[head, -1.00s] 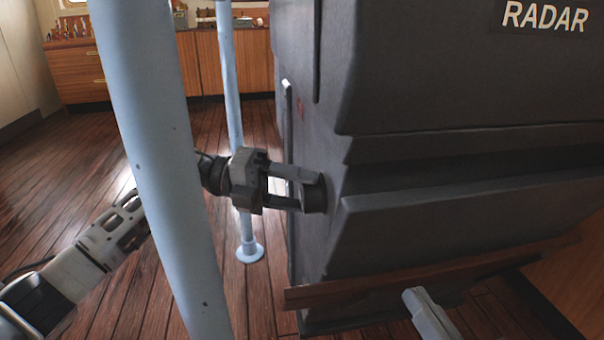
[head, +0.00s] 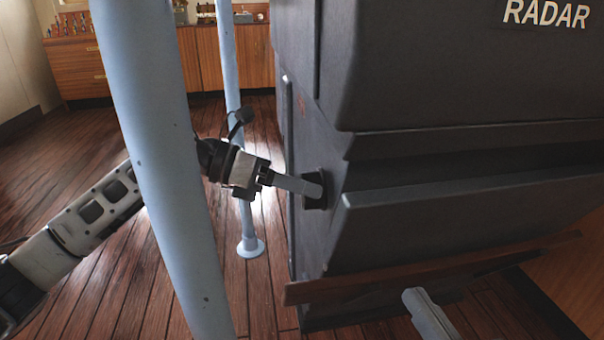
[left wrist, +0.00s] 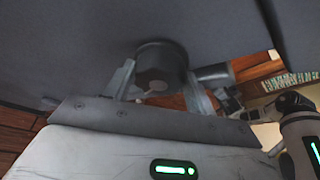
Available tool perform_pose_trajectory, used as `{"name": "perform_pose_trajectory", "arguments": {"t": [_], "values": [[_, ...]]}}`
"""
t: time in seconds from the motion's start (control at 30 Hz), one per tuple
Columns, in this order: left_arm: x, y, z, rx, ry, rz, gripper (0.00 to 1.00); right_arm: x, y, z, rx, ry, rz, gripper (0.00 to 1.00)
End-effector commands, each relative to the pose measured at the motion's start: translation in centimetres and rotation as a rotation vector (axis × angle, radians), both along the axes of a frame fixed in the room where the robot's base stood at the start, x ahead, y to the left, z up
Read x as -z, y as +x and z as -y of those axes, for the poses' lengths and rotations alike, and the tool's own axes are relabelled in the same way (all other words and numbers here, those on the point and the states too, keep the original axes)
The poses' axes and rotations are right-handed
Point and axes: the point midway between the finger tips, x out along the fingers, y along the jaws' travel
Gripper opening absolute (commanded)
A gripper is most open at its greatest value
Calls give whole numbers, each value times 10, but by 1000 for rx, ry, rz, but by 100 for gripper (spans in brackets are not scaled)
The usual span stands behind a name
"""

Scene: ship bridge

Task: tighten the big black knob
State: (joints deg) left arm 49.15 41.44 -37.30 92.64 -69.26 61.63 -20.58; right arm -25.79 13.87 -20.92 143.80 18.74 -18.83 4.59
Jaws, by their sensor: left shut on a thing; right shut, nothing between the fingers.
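The big black knob (head: 314,190) sticks out of the left side of the dark grey radar console (head: 440,230). My left gripper (head: 312,188) is shut on the knob, its fingers reaching in from the left. In the left wrist view the round black knob (left wrist: 160,66) sits between the two grey fingers of my left gripper (left wrist: 160,80). In the head view the fingers hide part of the knob. My right gripper (head: 420,300) seems to be the grey piece at the bottom, low in front of the console; its fingertips are hard to make out.
A light blue pole (head: 160,150) stands in front of my left forearm. A second thinner blue pole (head: 245,225) with a round foot stands behind the gripper. A brown wooden rail (head: 430,268) runs along the console's lower edge. Wooden floor lies open at the left.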

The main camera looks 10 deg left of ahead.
Motion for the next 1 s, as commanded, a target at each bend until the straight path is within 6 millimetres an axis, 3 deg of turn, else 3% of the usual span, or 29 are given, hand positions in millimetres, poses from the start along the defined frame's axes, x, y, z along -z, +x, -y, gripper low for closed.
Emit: {"name": "perform_pose_trajectory", "arguments": {"t": [0.7, 0.73, 0.77, 0.8, 1.0], "values": [[-8, -3, 4, 12, 15, 82, 32, -4, 1, -1, -6, -14, 25, 0], [-8, -3, 4, 11, 14, 81, 63, -4, 1, -1, -6, -14, 25, 0], [-8, -3, 4, 11, 16, 81, 72, -4, 1, -1, -6, -14, 25, 0], [-7, -3, 4, 10, 16, 80, 77, -3, 1, -1, -7, -14, 23, 0], [-4, -2, 3, 6, 21, 75, 77, -2, 0, -1, -6, -12, 18, 0]]}}
